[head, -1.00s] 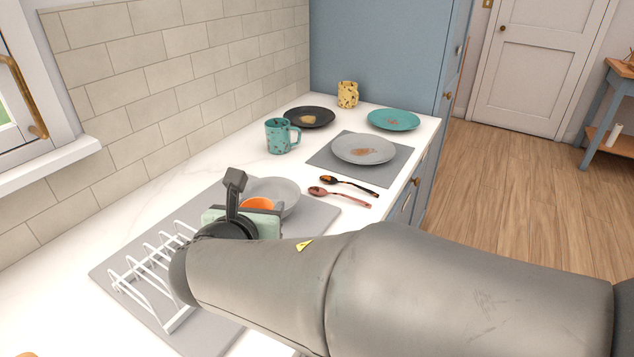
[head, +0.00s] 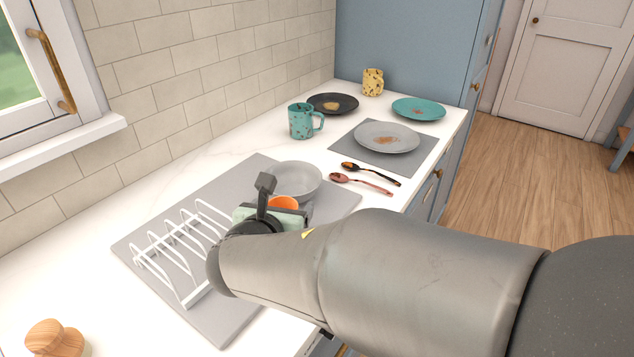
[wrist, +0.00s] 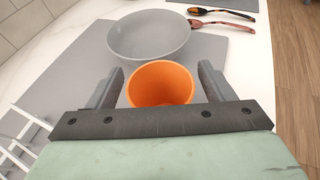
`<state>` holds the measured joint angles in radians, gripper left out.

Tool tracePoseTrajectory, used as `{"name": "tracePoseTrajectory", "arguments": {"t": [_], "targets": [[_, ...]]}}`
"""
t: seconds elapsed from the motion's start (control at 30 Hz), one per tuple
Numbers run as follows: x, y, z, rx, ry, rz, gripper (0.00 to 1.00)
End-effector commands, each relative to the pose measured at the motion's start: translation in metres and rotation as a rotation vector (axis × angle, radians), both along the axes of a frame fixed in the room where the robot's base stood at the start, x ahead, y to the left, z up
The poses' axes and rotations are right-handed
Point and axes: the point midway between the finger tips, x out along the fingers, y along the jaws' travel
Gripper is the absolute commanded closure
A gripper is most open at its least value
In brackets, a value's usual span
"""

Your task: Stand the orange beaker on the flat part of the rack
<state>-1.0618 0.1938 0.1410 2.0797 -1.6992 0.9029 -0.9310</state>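The orange beaker (head: 284,203) is upright between the fingers of my gripper (wrist: 160,75), its mouth facing up and empty in the wrist view (wrist: 160,84). The fingers flank it closely on both sides and appear shut on it. In the head view my gripper and arm hide its lower part, so its height above the board cannot be told. The rack (head: 185,245) has white wire loops at the left and a flat grey board (head: 226,312) under and around them. The beaker is right of the loops.
A grey bowl (head: 297,178) stands on the board just beyond the beaker. Spoons (head: 362,183), a teal mug (head: 301,121) and a grey plate (head: 387,137) lie farther off. A wooden knob-like object (head: 52,338) is at the near left. The board's near end is bare.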

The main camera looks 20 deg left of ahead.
Motion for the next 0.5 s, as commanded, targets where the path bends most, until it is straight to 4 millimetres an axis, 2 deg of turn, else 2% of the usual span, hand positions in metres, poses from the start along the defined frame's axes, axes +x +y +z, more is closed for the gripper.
{"name": "tracePoseTrajectory", "arguments": {"t": [0.33, 0.5], "targets": [[0.000, 0.000, 0.007, 0.000, 0.000, 0.000, 0.25], [-0.025, -0.005, 0.014, 0.002, -0.001, 0.004, 0.25]]}}
